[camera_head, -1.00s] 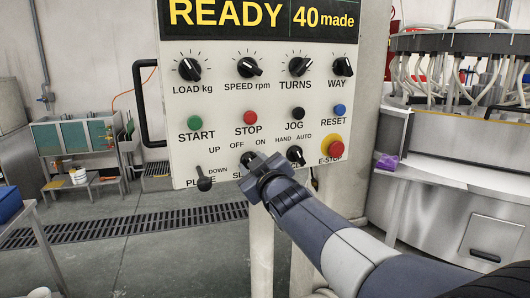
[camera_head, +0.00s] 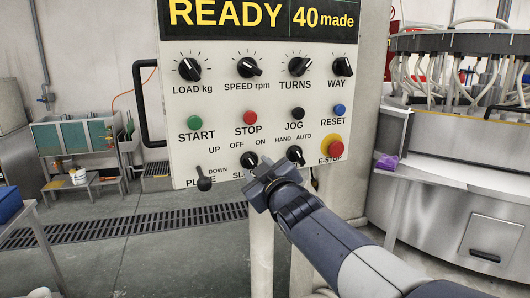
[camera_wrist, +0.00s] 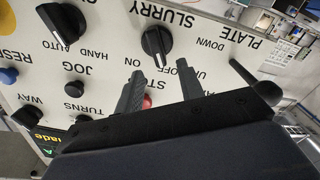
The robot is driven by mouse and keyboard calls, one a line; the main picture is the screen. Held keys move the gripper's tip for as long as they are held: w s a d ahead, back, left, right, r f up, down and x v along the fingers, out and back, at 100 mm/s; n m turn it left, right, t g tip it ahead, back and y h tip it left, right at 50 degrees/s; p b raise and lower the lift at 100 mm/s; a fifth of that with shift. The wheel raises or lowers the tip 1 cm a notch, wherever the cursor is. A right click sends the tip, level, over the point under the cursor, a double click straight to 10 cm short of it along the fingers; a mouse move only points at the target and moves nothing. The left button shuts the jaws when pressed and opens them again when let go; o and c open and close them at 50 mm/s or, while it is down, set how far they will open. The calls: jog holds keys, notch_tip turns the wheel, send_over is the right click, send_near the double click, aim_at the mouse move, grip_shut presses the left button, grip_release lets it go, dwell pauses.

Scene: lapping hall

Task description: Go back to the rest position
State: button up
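My gripper (camera_head: 264,186) is in front of the lower edge of the control panel (camera_head: 215,140). In the wrist view its two fingers stand apart with nothing between them, so the gripper (camera_wrist: 160,68) is open and empty. The black slurry knob (camera_head: 249,160) shows just above the gripper, apart from it. In the wrist view this knob (camera_wrist: 156,42) lies beyond the fingertips. My arm reaches in from the lower right and hides part of the panel's bottom labels.
The plate lever (camera_head: 204,182) sticks out left of the gripper. The hand/auto knob (camera_head: 295,155) and red e-stop (camera_head: 335,149) are to the right. A steel lapping machine (camera_head: 450,205) stands at right, and a table (camera_head: 30,222) at left. Floor shows between.

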jog(key=p+x, duration=0.1)
jog(key=x, duration=0.4)
jog(key=shift+w+r, duration=0.1)
jog(key=shift+r, duration=0.05)
jog(key=shift+d+r+m+p, duration=0.15)
jog(key=shift+d+m+p, duration=0.05)
jog(key=shift+m+p, duration=0.85)
jog(key=m+p, duration=0.4)
jog(key=p, duration=0.1)
jog(key=shift+d+m+p, duration=0.25)
jog(key=shift+m+p, duration=0.1)
jog(key=h+b, duration=0.1)
jog(key=b, duration=0.1)
send_near(252, 159)
jog(key=s+d+f, duration=0.1)
jog(key=s+d, duration=0.1)
jog(key=shift+s+d+f+m, duration=0.1)
jog(key=shift+s+f+m, duration=0.15)
jog(key=shift+m, duration=0.15)
